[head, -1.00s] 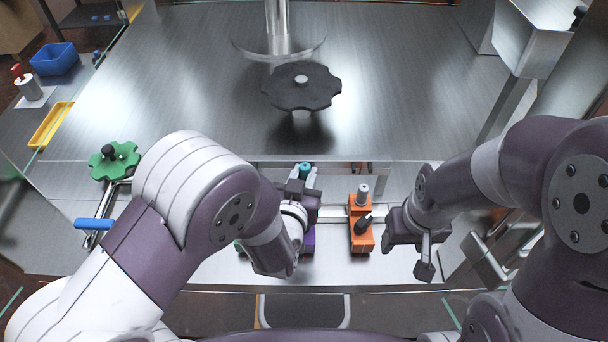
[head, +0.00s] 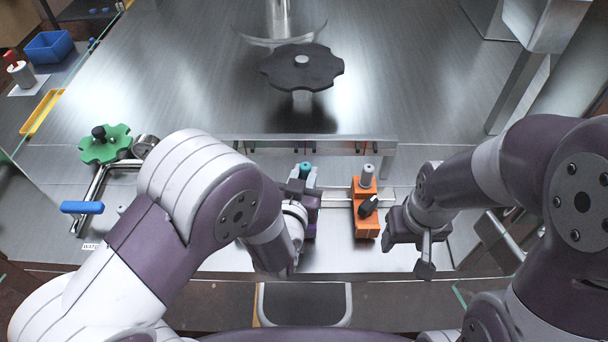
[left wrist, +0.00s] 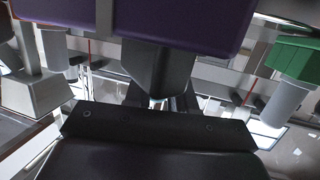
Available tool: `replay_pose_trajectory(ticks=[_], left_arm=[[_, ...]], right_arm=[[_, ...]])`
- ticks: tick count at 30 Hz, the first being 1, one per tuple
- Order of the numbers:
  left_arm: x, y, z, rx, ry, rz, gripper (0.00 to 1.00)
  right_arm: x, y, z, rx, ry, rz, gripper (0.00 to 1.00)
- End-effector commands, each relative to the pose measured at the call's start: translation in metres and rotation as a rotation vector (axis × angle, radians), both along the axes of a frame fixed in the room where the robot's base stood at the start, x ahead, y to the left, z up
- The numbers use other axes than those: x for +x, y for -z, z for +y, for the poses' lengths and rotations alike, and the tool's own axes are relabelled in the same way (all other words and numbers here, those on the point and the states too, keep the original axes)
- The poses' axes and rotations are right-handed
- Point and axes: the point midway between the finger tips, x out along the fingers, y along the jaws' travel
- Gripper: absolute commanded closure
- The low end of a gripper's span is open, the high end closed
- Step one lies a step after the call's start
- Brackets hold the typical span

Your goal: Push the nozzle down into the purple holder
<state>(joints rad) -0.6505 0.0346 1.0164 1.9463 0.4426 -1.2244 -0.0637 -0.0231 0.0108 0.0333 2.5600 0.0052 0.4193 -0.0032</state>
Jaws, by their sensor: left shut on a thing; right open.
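The nozzle with a teal top (head: 305,170) is upright above the purple holder (head: 312,222). My left gripper (head: 301,187) is shut around the nozzle from the near side. My gripper and wrist hide most of the holder, so I cannot tell how deep the nozzle sits. In the left wrist view, the purple holder's underside (left wrist: 190,22) fills the top, above my dark gripper body. My right gripper (head: 408,228) is open and empty, to the right of the orange holder and apart from it.
The orange holder (head: 367,215) carries a grey nozzle (head: 368,172) and a black knob. A green holder (left wrist: 293,55) shows in the left wrist view. A green valve wheel (head: 105,144), blue-handled pipe (head: 82,207) and black knob (head: 302,68) stand around. The rear counter is mostly clear.

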Motion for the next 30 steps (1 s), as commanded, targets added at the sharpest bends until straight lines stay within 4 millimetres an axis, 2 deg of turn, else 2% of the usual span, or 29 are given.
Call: replay_pose_trajectory(ticks=[30], left_arm=[[-0.0002,0.0064,0.0,0.0,0.0,0.002,1.0]], right_arm=[[0.0001,0.0064,0.0,0.0,0.0,0.0,0.41]])
